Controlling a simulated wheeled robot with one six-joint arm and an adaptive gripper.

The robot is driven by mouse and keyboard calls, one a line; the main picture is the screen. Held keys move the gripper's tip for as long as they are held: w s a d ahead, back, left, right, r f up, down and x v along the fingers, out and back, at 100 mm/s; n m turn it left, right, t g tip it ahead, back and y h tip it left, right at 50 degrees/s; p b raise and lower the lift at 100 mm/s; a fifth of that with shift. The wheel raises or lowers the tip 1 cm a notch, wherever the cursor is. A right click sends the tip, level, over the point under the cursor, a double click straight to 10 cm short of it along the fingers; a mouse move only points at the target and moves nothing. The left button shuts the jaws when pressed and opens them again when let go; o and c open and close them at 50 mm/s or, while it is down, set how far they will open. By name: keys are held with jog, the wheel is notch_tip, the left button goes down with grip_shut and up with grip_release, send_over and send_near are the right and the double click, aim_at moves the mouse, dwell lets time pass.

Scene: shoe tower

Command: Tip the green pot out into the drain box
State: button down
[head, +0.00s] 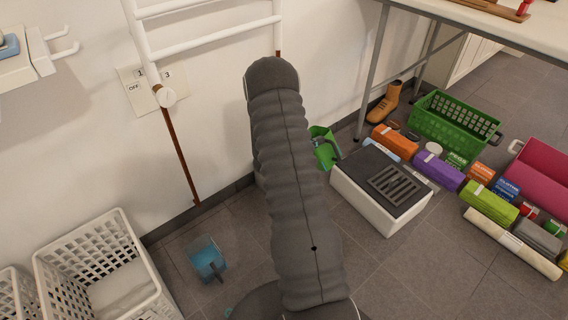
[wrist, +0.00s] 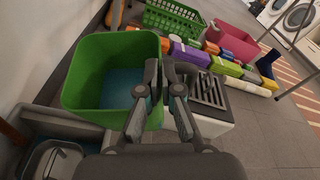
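The green pot (wrist: 86,67) is large at the left of the wrist view, its mouth facing my camera, with blue liquid (wrist: 117,88) inside. In the head view part of the pot (head: 322,134) shows behind my arm, at the back left of the drain box. My gripper (wrist: 162,68) is shut on the pot's right wall, one finger inside and one outside. The gripper is hidden in the head view. The drain box (head: 354,206) is white with a dark lid and a slotted grate (head: 394,184). Its grate (wrist: 209,91) lies right of my fingers in the wrist view.
White baskets (head: 96,262) and a blue container (head: 207,260) stand on the floor at left. Right of the box are a green crate (head: 452,123), a boot (head: 384,103), several coloured boxes and a pink bin (head: 540,177). A table (head: 500,24) stands above them.

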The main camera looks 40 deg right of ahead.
jog(key=shift+w+a+n+g+h+b, duration=0.2)
jog(key=shift+w+a+n+h, duration=0.2)
jog(key=shift+w, duration=0.2)
jog(key=shift+w+a+n+g+h+b, duration=0.1)
jog(key=shift+w+a+n+h+b, duration=0.15)
jog(key=shift+w+a, duration=0.3)
jog(key=shift+w+a+f+n+h+b, duration=0.15)
jog(key=shift+w+a+n+h+b, duration=0.15)
jog(key=shift+w+n+h, duration=0.2)
jog(key=shift+w+a+f+n+h+b, duration=0.15)
jog(key=shift+w+a+n+h, duration=0.2)
jog(key=shift+w+n, duration=0.1)
jog(key=shift+w+a+f+n+h, duration=0.15)
jog(key=shift+w+n+h, duration=0.15)
jog(key=shift+n, duration=0.2)
jog(key=shift+w+a+f+n+t+h+b, duration=0.25)
jog(key=shift+f+n+b, duration=0.15)
jog(key=shift+f+b, duration=0.25)
jog(key=shift+w+a+f+n+t+h+b, duration=0.15)
jog(key=shift+w+f+n+h+b, duration=0.1)
jog(key=shift+f+n+b, duration=0.3)
jog(key=shift+w+a+f+n+t+h+b, duration=0.4)
jog(key=shift+w+f+n+h+b, duration=0.1)
jog(key=shift+n+b, duration=0.2)
jog(key=shift+w+a+f+n, duration=0.2)
jog(key=shift+w+a+n, duration=0.15)
jog(key=shift+w+n, duration=0.15)
jog(key=shift+w+a+f+n, duration=0.1)
jog(key=shift+n, duration=0.15)
